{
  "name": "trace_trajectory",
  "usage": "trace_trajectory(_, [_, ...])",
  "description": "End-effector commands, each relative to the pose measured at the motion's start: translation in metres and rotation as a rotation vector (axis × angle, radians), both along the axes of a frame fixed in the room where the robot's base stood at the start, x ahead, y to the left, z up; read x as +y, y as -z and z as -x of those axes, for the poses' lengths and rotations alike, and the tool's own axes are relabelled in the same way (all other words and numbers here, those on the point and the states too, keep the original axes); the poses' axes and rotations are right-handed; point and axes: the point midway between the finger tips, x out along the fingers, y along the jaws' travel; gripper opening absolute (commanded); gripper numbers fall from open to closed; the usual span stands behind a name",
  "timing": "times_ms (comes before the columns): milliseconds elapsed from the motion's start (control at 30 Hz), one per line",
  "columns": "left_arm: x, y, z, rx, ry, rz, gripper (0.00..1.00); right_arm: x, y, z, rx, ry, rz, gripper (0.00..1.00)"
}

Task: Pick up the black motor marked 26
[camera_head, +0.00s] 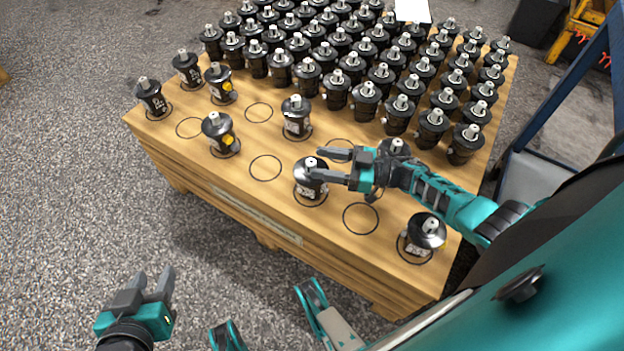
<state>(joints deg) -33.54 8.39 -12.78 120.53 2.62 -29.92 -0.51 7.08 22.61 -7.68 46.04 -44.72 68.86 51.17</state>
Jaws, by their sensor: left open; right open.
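Several black motors with silver shafts stand upright on a wooden pallet table (230,180). The number markings are too small to read, so I cannot tell which motor is 26. My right gripper (316,164) is open, its fingers pointing left, at the top of a front-row motor (309,190). One finger crosses in front of that motor's upper right side; I cannot tell whether it touches. The motor stands in its drawn circle. My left gripper (153,277) is open and empty, off the table at the lower left, over the floor.
A motor (426,232) stands at the front right corner, and another (296,117) stands behind the gripper. Two motors with yellow marks (220,133) are to the left. Dense rows fill the back. Empty circles (265,168) lie between front motors. A blue frame (580,85) stands at right.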

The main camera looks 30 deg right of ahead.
Motion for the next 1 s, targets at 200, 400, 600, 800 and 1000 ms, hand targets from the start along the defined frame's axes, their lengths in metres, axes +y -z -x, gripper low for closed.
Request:
trace_trajectory(200, [-0.001, 0.006, 0.001, 0.012, 0.004, 0.000, 0.42, 0.025, 0.002, -0.019, -0.001, 0.001, -0.002, 0.55])
trace_trajectory(400, [-0.002, 0.003, 0.000, 0.006, 0.005, 0.003, 0.42, 0.027, 0.002, -0.020, 0.000, 0.000, 0.000, 0.55])
trace_trajectory(600, [-0.002, 0.002, -0.001, 0.002, 0.005, 0.003, 0.42, 0.027, 0.002, -0.020, 0.000, 0.000, 0.000, 0.38])
trace_trajectory(800, [-0.002, 0.001, -0.001, -0.001, 0.004, 0.004, 0.42, 0.027, 0.002, -0.019, 0.000, 0.000, 0.000, 0.19])
trace_trajectory(1000, [-0.003, 0.001, -0.002, -0.002, 0.002, 0.006, 0.42, 0.027, 0.002, -0.019, 0.000, 0.000, 0.000, 0.00])
